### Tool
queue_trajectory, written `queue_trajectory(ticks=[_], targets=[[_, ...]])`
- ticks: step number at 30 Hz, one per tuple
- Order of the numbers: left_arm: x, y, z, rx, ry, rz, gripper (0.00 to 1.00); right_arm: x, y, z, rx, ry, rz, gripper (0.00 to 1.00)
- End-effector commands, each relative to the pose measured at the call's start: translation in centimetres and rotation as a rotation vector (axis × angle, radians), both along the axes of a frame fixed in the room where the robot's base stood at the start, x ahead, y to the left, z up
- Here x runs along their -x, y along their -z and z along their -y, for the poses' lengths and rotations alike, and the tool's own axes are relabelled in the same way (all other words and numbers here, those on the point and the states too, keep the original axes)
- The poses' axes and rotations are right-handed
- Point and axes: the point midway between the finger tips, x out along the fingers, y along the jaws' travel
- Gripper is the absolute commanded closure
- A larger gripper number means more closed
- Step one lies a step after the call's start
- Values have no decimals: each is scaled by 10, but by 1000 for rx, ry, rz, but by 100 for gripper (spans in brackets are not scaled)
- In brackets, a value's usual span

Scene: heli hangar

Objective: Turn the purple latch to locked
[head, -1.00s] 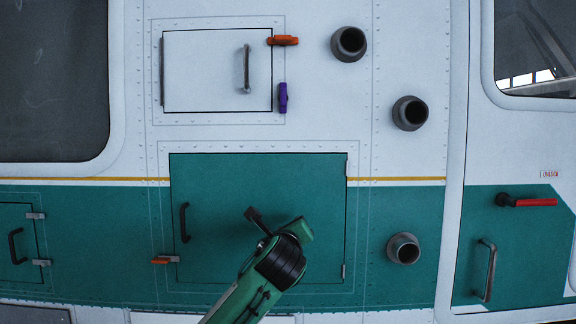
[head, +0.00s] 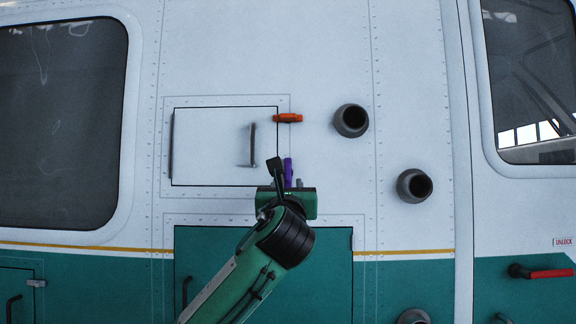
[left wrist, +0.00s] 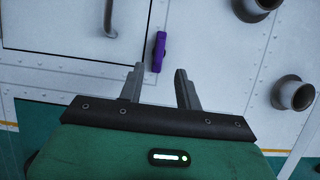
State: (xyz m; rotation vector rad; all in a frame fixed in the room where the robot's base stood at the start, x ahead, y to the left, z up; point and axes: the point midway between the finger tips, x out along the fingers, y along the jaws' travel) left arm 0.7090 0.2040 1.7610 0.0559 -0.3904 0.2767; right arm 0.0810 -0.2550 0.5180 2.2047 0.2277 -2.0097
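The purple latch (head: 288,170) sits upright at the right edge of the white hatch (head: 215,150), near its lower corner. Its lower part is hidden behind my left gripper (head: 290,184) in the head view. In the left wrist view the purple latch (left wrist: 159,50) shows whole, just beyond the gap between the fingertips. My left gripper (left wrist: 160,70) is open and empty, with one finger on each side of the line to the latch. The fingers look apart from it. My right gripper is in neither view.
An orange latch (head: 288,118) lies sideways at the hatch's upper right. A grey handle (head: 253,145) stands out from the hatch. Round dark pipe stubs (head: 351,120) jut out to the right. A green panel (head: 330,270) is below.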

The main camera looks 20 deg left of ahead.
Motion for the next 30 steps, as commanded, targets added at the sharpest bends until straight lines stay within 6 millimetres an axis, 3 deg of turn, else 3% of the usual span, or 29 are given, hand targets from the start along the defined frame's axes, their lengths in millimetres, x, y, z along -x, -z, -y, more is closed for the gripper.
queue_trajectory(ticks=[3,12,18,28,30], targets=[[-21,-14,-6,1,-2,-3,65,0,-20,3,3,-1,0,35],[-62,-30,-18,1,-2,-2,65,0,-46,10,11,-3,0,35],[-74,-32,-21,1,0,-1,65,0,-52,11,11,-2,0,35],[-76,-32,-22,1,0,-1,65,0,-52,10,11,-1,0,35],[-76,-32,-22,1,0,-1,79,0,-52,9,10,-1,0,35]])
